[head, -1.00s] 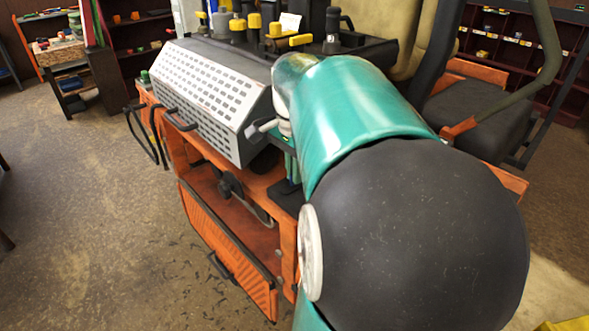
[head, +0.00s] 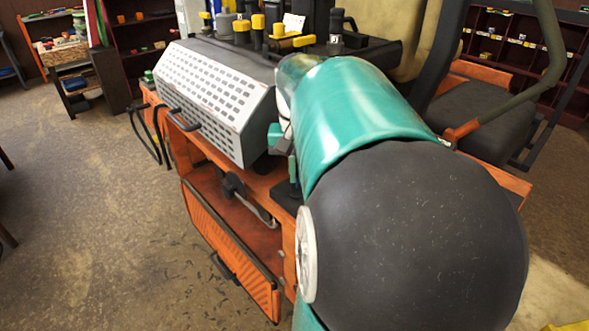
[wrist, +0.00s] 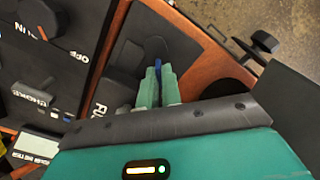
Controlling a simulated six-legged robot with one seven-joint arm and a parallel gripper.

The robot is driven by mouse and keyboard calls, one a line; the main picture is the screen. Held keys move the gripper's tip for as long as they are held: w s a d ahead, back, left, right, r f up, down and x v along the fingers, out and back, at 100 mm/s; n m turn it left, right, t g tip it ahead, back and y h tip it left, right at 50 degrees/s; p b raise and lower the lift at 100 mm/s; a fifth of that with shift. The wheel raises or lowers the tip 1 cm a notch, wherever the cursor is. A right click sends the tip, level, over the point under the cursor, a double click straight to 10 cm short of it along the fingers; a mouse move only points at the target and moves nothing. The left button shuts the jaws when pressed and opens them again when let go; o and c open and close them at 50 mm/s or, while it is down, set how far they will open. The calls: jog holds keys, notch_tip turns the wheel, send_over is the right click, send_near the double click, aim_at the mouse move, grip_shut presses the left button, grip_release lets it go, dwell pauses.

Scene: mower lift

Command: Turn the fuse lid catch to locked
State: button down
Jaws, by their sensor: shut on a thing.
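In the wrist view my gripper (wrist: 157,74) has its two teal fingers close together, shut on a small blue piece (wrist: 158,63) that shows between the tips. This blue piece appears to be the catch; the fingers hide most of it, so its turn position cannot be told. It stands at a dark grey lid (wrist: 127,58) beside a label (wrist: 98,112) partly reading "FU". In the head view my gripper's teal side (head: 274,138) shows beside the perforated grey cover, and my arm hides the catch and lid.
The orange machine (head: 190,150) has a perforated grey cover (head: 215,90) and yellow-topped levers (head: 258,24). An orange flap (head: 228,245) hangs open below. In the wrist view a black knob (wrist: 264,41) stands right of the orange edge, and labelled dark switches (wrist: 36,90) lie left.

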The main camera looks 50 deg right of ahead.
jog(key=n, duration=0.4)
jog(key=shift+r+n, duration=0.1)
jog(key=shift+n, duration=0.2)
jog(key=n, duration=0.4)
dwell(0.4)
jog(key=c, duration=1.6)
grip_release()
notch_tip(320, 180, up, 14)
jog(key=shift+f, duration=0.1)
